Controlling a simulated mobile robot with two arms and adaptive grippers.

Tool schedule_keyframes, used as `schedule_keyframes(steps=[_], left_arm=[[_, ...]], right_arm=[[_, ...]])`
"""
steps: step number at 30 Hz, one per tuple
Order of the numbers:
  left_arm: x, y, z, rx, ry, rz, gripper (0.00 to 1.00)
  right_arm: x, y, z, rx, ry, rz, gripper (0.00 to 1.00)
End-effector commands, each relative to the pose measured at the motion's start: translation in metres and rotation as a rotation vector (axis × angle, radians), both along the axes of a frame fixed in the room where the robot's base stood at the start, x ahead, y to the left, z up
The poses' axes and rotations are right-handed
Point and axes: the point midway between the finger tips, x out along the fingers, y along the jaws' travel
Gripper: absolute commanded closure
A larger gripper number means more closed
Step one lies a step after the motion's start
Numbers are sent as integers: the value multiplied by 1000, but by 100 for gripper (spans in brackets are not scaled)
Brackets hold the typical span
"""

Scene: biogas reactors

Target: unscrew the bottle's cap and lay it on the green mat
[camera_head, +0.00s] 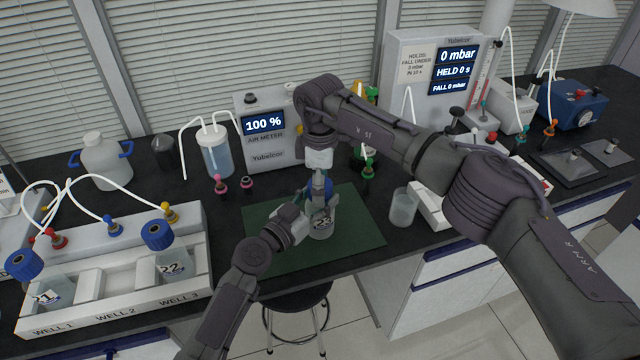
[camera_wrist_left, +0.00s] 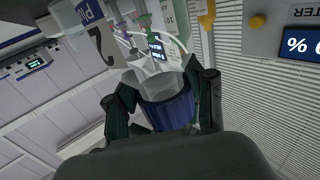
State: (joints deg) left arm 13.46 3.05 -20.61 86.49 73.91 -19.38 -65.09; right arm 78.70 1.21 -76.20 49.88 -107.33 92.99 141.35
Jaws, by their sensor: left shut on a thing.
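The bottle (camera_head: 322,229) with a numbered label stands upright over the green mat (camera_head: 355,228). Its blue cap (camera_head: 327,188) shows at the top, partly covered by gripper fingers. My left gripper (camera_head: 313,208) comes in from the lower left and is shut on the bottle's upper part. In the left wrist view a blue cap (camera_wrist_left: 170,112) shows between dark fingers, with a pale translucent part beyond it. My right gripper (camera_head: 319,179) points down from above, with its fingers at the cap. Whether they are closed on the cap is unclear.
A translucent cup (camera_head: 403,207) stands right of the mat. The air meter (camera_head: 265,140) and a tubed bottle (camera_head: 215,153) stand behind. A well rack (camera_head: 120,290) with blue-capped bottles is on the left. The mat's left part and right edge are clear.

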Motion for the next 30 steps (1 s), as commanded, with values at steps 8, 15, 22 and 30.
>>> schedule_keyframes(steps=[8, 15, 22, 30], left_arm=[[0, 0, 0, 1, 1, 1, 100], [0, 0, -1, 1, 1, 1, 100], [0, 0, 0, 1, 1, 1, 100], [0, 0, -1, 1, 1, 1, 100]], right_arm=[[1, 0, 6, 1, -2, 0, 20], [1, 0, 37, 0, -2, -1, 20], [1, 0, 58, 1, -3, -1, 23], [-1, 0, 68, 1, 1, -1, 23]])
